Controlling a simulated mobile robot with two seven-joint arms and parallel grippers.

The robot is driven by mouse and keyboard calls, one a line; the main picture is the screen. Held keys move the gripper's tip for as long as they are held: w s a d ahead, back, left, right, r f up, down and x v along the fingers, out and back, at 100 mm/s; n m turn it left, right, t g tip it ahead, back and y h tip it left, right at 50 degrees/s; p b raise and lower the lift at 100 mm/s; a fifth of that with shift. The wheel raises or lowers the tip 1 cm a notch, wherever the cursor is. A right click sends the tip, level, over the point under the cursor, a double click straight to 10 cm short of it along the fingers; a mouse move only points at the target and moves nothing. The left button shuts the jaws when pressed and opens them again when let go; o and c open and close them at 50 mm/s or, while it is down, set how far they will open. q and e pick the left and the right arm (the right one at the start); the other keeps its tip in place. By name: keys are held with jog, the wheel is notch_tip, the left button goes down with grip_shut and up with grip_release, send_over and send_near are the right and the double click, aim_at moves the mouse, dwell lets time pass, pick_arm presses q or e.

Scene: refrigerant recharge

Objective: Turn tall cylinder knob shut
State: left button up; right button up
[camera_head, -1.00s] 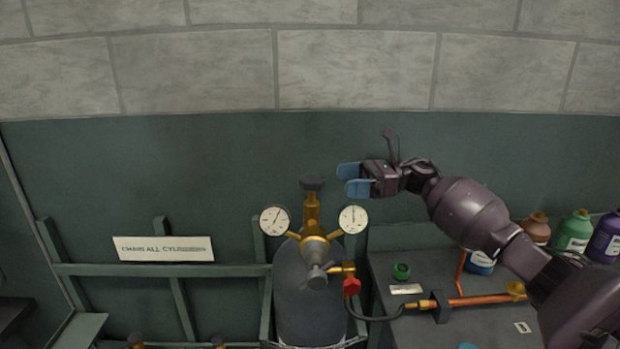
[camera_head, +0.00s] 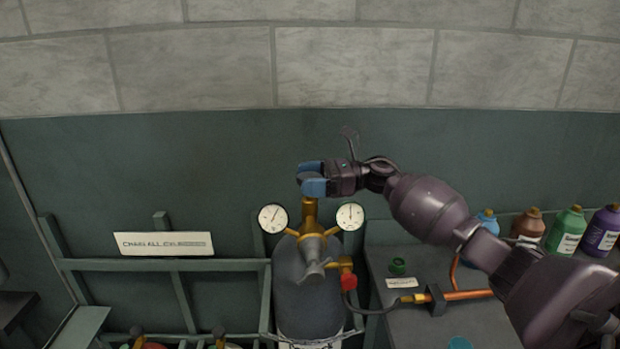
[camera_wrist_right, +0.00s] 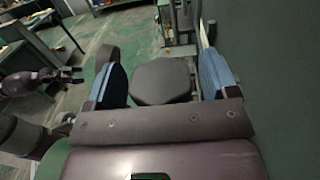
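The tall grey cylinder (camera_head: 305,300) stands in the middle of the head view with a brass valve stem (camera_head: 310,213) on top. Its dark knob (camera_wrist_right: 162,82) shows in the right wrist view between my blue fingertips, with narrow gaps at its sides. In the head view the fingers hide the knob. My right gripper (camera_head: 312,178) is open around the knob at the top of the stem. My left gripper (camera_wrist_right: 70,76) seems to show small at the left of the wrist view, away from the knob; its opening is too small to tell.
Two round gauges (camera_head: 273,217) (camera_head: 350,216) flank the stem just below my right fingers. A red knob (camera_head: 348,282) and hose are on the cylinder's right. Several bottles (camera_head: 566,230) stand at the right. The wall rises behind.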

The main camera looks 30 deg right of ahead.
jog(key=c, duration=0.7)
jog(key=shift+c, duration=0.3)
jog(key=shift+t, duration=0.3)
jog(key=shift+m+t+h+p, duration=0.65)
jog(key=shift+m+t+h, duration=0.45)
jog(key=shift+m+t, duration=0.25)
jog(key=shift+t, duration=0.25)
jog(key=shift+m+h, duration=0.25)
jog(key=shift+h, duration=0.05)
jog(key=o, duration=0.9)
jog(key=shift+s+d, duration=0.1)
jog(key=shift+d, duration=0.05)
